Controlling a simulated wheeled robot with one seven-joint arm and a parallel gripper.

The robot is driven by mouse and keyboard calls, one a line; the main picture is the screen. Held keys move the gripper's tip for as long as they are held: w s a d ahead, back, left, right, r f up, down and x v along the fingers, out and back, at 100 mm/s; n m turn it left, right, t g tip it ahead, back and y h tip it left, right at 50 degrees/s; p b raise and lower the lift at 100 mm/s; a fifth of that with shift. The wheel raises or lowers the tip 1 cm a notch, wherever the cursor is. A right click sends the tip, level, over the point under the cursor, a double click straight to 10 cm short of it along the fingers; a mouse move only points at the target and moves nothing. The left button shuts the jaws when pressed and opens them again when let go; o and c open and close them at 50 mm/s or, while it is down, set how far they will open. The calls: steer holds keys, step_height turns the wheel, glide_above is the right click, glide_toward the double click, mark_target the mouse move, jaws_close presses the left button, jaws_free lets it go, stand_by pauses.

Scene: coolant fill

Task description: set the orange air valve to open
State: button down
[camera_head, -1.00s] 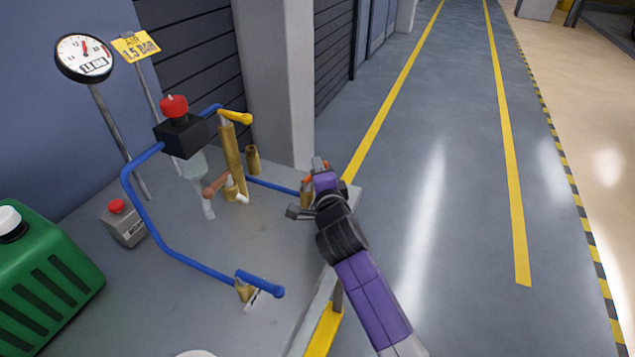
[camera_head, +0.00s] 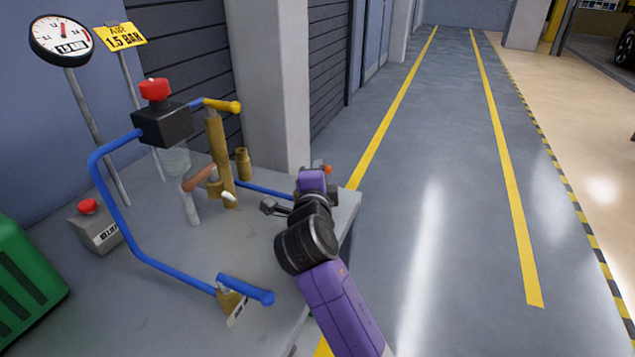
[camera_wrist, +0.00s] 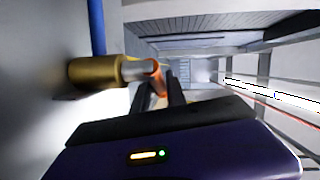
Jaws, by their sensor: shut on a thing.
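The orange air valve has a brass body (camera_wrist: 95,71), a pale stem and an orange handle (camera_wrist: 155,78), all in the wrist view. A blue pipe joins the body from above in that view. My gripper (camera_wrist: 160,90) is shut on the orange handle, with one dark finger on either side. In the head view, my gripper (camera_head: 313,178) is at the bench's right edge, at the end of the blue pipe. A small orange part (camera_head: 327,169) shows just beyond it. My gripper hides the valve's brass body there, and I cannot tell the valve's setting.
The grey bench (camera_head: 205,260) carries a blue pipe loop, a blue-handled valve (camera_head: 245,289), a brass column (camera_head: 219,150) with a yellow lever (camera_head: 223,106), a copper-coloured handle (camera_head: 200,178) and a black box (camera_head: 163,124). A gauge (camera_head: 61,40) stands behind. The floor at right is clear.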

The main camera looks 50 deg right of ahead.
steer(key=shift+s+f+m+g+h+b, duration=0.1)
steer(key=shift+s+m+g+h+b, duration=0.2)
steer(key=shift+b, duration=0.4)
steer(key=shift+w, duration=0.1)
steer(key=c, duration=1.3)
jaws_free()
steer(key=shift+c, duration=0.2)
steer(key=shift+a, duration=0.1)
steer(key=shift+v, duration=3.85)
